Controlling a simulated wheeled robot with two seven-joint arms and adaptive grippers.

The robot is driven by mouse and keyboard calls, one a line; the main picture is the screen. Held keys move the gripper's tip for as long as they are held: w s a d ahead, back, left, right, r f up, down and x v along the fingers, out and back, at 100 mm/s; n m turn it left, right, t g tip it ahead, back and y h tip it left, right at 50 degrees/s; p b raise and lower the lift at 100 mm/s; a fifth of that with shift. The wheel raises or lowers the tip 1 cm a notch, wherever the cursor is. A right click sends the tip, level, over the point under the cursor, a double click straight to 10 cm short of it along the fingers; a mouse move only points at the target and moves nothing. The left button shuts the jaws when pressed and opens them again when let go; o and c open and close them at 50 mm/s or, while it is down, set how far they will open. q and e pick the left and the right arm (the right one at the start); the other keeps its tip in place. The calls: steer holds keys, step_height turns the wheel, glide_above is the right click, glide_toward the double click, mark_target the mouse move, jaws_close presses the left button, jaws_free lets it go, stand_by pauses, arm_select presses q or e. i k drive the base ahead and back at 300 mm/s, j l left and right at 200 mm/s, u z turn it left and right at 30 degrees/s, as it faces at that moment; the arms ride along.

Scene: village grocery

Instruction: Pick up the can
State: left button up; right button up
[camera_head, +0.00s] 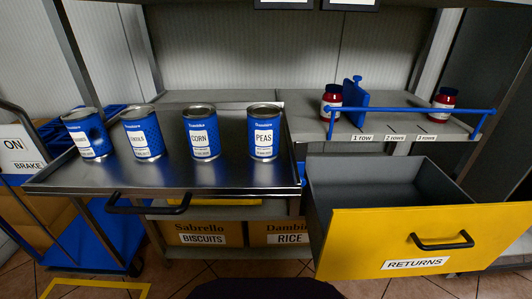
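Several blue cans with silver lids stand in a row on a metal tray (235,176) at the left. The leftmost can (86,136) has a label that is hard to read and a dark patch on its side. Beside it is a can (143,135) whose label is also too small to read surely. Then come the corn can (201,134) and, rightmost, the peas can (264,135). All look upright and stand apart. Neither of my grippers is in view.
A yellow-fronted returns drawer (355,241) stands open at right, empty where visible. The shelf above holds two red jars (331,104) (444,101), a blue divider (356,95) and a blue rail (420,110). Biscuits (204,227) and rice (285,227) boxes sit below the tray.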

mark_target(85, 125)
steer(key=u, duration=1.25)
steer(key=j+z, duration=0.4)
